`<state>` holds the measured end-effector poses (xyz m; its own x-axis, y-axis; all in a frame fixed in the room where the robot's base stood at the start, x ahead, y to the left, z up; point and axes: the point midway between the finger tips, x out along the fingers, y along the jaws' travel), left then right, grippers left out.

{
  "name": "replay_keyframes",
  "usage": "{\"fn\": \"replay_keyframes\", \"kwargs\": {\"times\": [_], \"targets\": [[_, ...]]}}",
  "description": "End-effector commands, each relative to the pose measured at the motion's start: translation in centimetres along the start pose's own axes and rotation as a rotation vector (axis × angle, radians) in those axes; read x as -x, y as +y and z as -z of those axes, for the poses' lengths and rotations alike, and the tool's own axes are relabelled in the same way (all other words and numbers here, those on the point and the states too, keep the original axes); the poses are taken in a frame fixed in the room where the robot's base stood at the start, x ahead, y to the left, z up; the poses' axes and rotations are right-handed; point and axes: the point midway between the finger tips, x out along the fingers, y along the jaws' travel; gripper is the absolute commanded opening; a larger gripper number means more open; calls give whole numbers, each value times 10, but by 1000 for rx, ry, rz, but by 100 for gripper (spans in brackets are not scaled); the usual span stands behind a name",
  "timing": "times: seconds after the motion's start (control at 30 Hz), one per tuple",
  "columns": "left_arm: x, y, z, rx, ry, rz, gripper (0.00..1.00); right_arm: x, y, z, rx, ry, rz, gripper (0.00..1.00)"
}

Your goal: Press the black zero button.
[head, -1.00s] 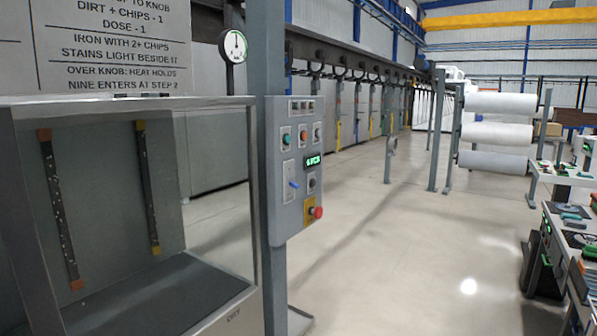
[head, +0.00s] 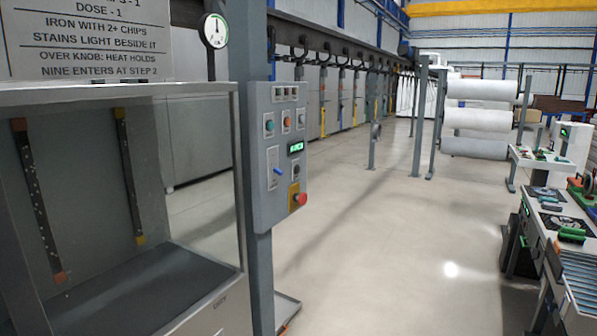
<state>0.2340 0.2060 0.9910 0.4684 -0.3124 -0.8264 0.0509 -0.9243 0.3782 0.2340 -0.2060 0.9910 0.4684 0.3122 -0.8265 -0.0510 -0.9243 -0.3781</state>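A grey control panel (head: 277,155) is fixed to a grey post left of the middle in the head view. It carries a teal button (head: 270,126), an orange-red button (head: 287,122) and a pale round control (head: 301,118) in a row. Below them are a lit green display (head: 296,147), a blue lever (head: 278,171) and a small dark round control (head: 296,171). A red mushroom button (head: 300,199) sits on a yellow plate at the bottom. Labels are too small to read, so I cannot tell for sure which control is the black zero button. Neither gripper is in view.
A glass-fronted cabinet (head: 225,290) with two hanging speckled strips stands at the left, below a sign (head: 90,60). A round gauge (head: 215,31) is above it. White rolls (head: 480,119) and workbenches (head: 555,230) stand at the right. The floor (head: 390,250) between is clear.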

Motion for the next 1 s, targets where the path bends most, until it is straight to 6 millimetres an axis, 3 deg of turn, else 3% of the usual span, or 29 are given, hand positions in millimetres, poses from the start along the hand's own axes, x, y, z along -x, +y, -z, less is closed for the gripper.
{"fn": "replay_keyframes", "kwargs": {"times": [0.07,0.47,1.0], "targets": [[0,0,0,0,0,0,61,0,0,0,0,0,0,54],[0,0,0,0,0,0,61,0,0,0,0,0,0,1],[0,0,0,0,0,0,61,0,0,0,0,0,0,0]]}}
